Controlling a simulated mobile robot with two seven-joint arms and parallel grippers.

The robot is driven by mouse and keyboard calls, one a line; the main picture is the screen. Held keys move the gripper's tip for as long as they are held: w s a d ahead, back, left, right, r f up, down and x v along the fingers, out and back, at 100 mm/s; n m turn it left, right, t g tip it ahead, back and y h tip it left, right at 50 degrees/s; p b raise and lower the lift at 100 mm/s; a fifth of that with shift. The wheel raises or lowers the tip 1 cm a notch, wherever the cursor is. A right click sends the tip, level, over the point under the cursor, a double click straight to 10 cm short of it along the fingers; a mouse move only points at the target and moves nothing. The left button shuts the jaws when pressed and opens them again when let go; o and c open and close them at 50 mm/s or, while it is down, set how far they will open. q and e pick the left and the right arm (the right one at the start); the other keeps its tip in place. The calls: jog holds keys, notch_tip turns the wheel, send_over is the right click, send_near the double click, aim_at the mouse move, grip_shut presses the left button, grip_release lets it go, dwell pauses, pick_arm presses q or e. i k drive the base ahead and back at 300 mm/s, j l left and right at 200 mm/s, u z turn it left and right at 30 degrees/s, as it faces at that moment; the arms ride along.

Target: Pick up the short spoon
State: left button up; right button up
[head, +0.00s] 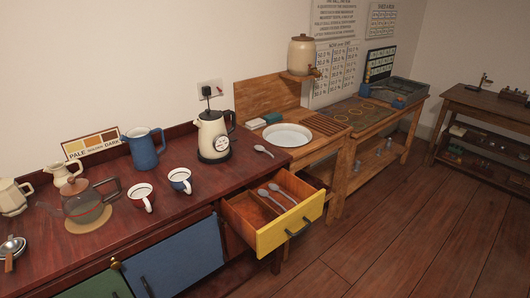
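A small metal spoon (263,151) lies on the dark red counter (230,172), right of the cream kettle and in front of the white basin. Two more spoons lie in the open yellow-fronted drawer (291,228): one on the left (270,199) and one on the right (284,193). The counter spoon looks shorter in the picture, but it lies farther away, so I cannot tell for certain which is the short one. Neither of my grippers is in view.
The drawer sticks out from the counter's right end. A white basin (287,136) sits to the right. Floor in front is clear.

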aim_at(261, 148)
jog(key=l+u, duration=0.1)
jog(key=u, duration=0.4)
jog(key=i+l+u, duration=0.1)
jog(key=u, duration=0.4)
jog(key=l+u, duration=0.3)
jog(key=l, duration=0.15)
jog(key=l+u, duration=0.3)
jog(key=l, duration=0.15)
jog(key=k+l+u, duration=0.2)
jog(key=l, duration=0.7)
jog(key=i+l, duration=0.05)
jog(key=i, duration=0.05)
